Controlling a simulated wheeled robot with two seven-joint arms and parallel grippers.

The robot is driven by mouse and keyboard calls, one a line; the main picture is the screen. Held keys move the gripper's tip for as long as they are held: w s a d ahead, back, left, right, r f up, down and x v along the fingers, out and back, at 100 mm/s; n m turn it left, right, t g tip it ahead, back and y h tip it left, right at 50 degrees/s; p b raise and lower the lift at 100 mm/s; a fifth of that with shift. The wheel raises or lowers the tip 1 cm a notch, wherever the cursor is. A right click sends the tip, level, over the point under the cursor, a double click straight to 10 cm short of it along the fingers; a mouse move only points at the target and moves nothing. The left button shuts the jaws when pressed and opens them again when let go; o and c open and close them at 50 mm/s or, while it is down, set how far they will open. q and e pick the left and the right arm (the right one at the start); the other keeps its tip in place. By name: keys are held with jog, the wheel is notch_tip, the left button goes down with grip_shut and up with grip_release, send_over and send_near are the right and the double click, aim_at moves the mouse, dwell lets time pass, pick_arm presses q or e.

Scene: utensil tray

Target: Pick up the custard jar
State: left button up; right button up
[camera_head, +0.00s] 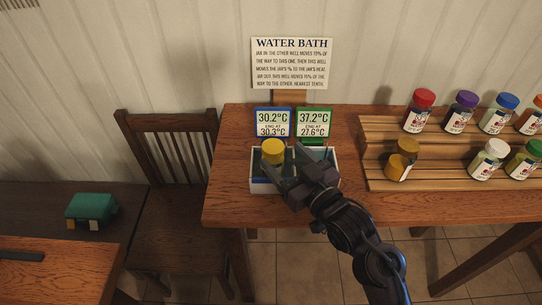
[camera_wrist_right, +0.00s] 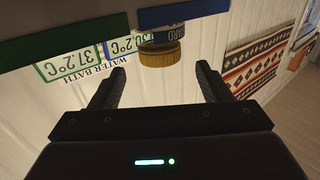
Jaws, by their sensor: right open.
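A jar with a yellow lid (camera_head: 273,149) stands in the left well of the white water bath (camera_head: 262,186). In the right wrist view, upside down, its yellow lid (camera_wrist_right: 165,50) shows, with a label ending in "ARD"; the rest of the label is hidden. My right gripper (camera_head: 288,166) is open, its fingers over the bath near the jar. In the right wrist view the gripper (camera_wrist_right: 161,70) shows its fingers apart, with the lid beyond the gap between them. No contact is visible. My left gripper is not in view.
A wooden rack (camera_head: 440,183) at right holds several jars, including one with a dark-yellow lid (camera_head: 407,146). Blue (camera_head: 272,123) and green (camera_head: 314,122) temperature signs stand behind the bath, below a WATER BATH notice (camera_head: 292,64). A chair (camera_head: 178,190) stands left of the table.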

aim_at(279, 153)
jog(key=shift+w+a, duration=0.4)
jog(key=shift+w, duration=0.1)
jog(key=p+x, duration=0.1)
jog(key=x, duration=0.2)
jog(key=shift+f, duration=0.2)
jog(key=shift+w+a+f, duration=0.1)
jog(key=shift+w+a, duration=0.2)
jog(key=shift+w, duration=0.2)
jog(key=c, duration=1.3)
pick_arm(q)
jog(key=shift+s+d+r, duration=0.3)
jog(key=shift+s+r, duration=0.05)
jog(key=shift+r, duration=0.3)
pick_arm(e)
jog(key=shift+c, duration=0.5)
